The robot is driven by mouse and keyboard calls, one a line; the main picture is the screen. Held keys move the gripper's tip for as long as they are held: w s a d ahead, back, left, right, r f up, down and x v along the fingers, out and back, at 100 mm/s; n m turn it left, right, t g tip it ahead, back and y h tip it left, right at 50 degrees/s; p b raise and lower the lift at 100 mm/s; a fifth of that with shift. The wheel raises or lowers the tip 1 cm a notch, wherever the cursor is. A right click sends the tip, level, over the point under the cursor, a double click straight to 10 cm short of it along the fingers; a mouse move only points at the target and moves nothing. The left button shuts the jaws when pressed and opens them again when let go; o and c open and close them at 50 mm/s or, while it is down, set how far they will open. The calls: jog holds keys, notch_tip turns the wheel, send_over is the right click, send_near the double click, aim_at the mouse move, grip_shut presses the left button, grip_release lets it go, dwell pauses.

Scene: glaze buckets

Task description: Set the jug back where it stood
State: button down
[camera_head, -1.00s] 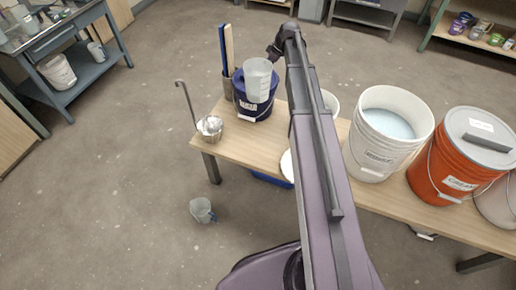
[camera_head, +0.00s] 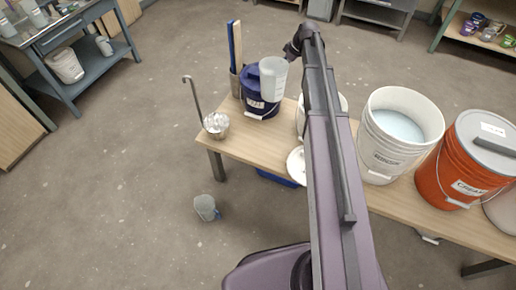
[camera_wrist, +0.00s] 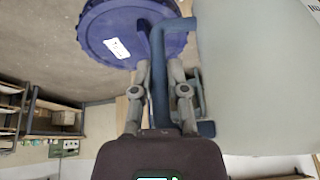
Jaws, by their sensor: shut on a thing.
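A translucent jug (camera_head: 274,80) hangs in the air in front of the right side of a dark blue bucket (camera_head: 258,100) in the head view. In the wrist view the jug (camera_wrist: 255,75) fills the right side, with its blue handle (camera_wrist: 158,70) toward me. My gripper (camera_wrist: 163,92) is shut on that handle. In the head view my arm hides most of the gripper. The lidded blue bucket (camera_wrist: 128,35) lies beyond the handle in the wrist view. A second clear jug with a blue handle (camera_head: 206,208) stands on the floor.
The wooden bench (camera_head: 240,147) carries a metal pot with a ladle (camera_head: 216,124), a white lid (camera_head: 296,165), an open white bucket (camera_head: 385,150) and a lidded orange bucket (camera_head: 450,180). My arm covers part of another white bucket (camera_head: 343,103). The bench's left front is clear.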

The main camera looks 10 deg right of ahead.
jog(key=s+a+f+n+b, duration=0.1)
jog(key=s+a+f+b, duration=0.5)
jog(key=s+f+b, duration=0.4)
jog(key=s+a+f+n+b, duration=0.1)
jog(key=s+a+f+b, duration=0.5)
jog(key=s+f+b, duration=0.4)
jog(key=shift+s+a+f+g+b, duration=0.3)
jog(key=shift+a+f+g+b, duration=0.1)
jog(key=shift+f+b, duration=0.35)
jog(key=w+d, duration=0.2)
jog(key=w, duration=0.5)
jog(key=w+d+f+b, duration=0.1)
jog(key=w+d, duration=0.1)
jog(key=w, duration=0.6)
jog(key=shift+w+f, duration=0.25)
jog(key=shift+f, duration=0.15)
jog(key=shift+f+b, duration=1.65)
jog(key=shift+b, duration=0.25)
jog(key=shift+f, duration=0.2)
jog(key=c, duration=0.6)
grip_release()
jog(key=shift+c, duration=0.2)
jog(key=shift+r, duration=0.25)
